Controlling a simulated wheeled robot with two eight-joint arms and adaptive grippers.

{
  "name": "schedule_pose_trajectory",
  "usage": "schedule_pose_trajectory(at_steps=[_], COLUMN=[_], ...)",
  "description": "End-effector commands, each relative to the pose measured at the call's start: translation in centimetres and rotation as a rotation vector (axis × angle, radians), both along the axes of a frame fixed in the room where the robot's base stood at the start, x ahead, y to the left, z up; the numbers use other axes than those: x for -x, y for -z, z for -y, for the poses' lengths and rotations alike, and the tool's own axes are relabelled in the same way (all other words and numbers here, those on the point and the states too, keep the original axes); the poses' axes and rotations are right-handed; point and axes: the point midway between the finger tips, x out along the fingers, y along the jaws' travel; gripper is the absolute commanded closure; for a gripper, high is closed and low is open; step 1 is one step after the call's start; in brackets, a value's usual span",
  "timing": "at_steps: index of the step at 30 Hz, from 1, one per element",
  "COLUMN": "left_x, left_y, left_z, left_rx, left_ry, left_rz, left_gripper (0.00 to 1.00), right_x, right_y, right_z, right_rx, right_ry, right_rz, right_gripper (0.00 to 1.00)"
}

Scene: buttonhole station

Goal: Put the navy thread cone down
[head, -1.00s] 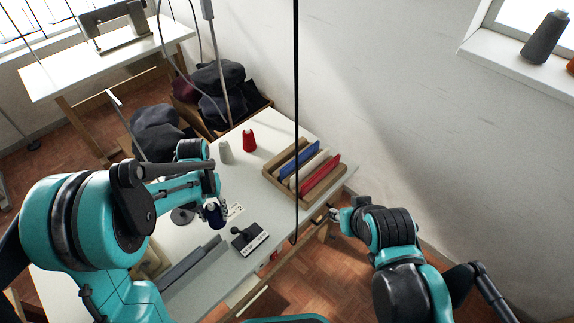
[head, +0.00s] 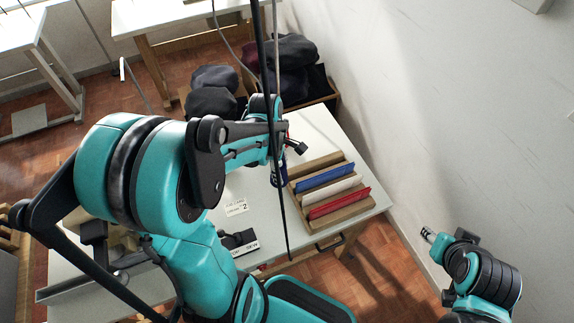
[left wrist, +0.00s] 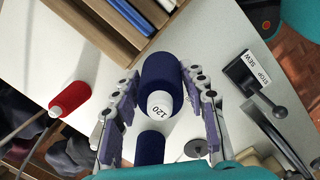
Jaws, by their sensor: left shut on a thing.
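The navy thread cone (left wrist: 160,70) sits between the fingers of my left gripper (left wrist: 159,80), its pale end marked 120 facing the left wrist camera. My left gripper is shut on it, beside the wooden tray. In the head view a bit of the navy cone (head: 279,178) shows at the tray's left side, mostly hidden by my arm and a dark pole. I cannot tell whether its base touches the table (head: 262,215). My right gripper (head: 428,235) is small at the right, away from the table; its jaws are unclear.
The wooden tray (head: 345,215) holds blue, white and red pieces. A red cone (left wrist: 70,97) stands left in the wrist view. Another navy piece (left wrist: 150,148) shows below the held cone. A stop/sew device (left wrist: 255,75) and a label card (head: 236,208) are on the table.

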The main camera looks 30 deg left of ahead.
Motion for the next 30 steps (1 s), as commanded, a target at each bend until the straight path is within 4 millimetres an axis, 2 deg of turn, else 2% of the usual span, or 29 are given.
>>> schedule_pose_trajectory(at_steps=[4, 12, 16, 23, 30], left_x=[-0.5, -2.5, -3.2, -3.5, -3.5], left_y=[1.3, 5.3, 6.5, 7.5, 11.0], left_z=[-1.9, -8.0, -10.0, -11.1, -11.1], left_rx=[0.001, 0.001, 0.001, 0.001, 0.001], left_ry=[-0.026, -0.023, -0.021, -0.017, -0.017], left_rz=[-0.001, -0.001, -0.001, -0.001, -0.001], left_gripper=[0.88, 0.88, 0.88, 0.88, 0.88], right_x=[0.0, 0.0, 0.0, 0.0, 0.0], right_y=[1.0, 3.5, 4.2, 4.7, 6.6], right_z=[0.0, 0.0, 0.0, 0.0, 0.0], right_rx=[0.000, 0.000, 0.000, 0.000, 0.000], right_ry=[0.000, 0.000, 0.000, 0.000, 0.000], right_rz=[0.000, 0.000, 0.000, 0.000, 0.000], right_gripper=[0.60, 0.60, 0.60, 0.60, 0.60])
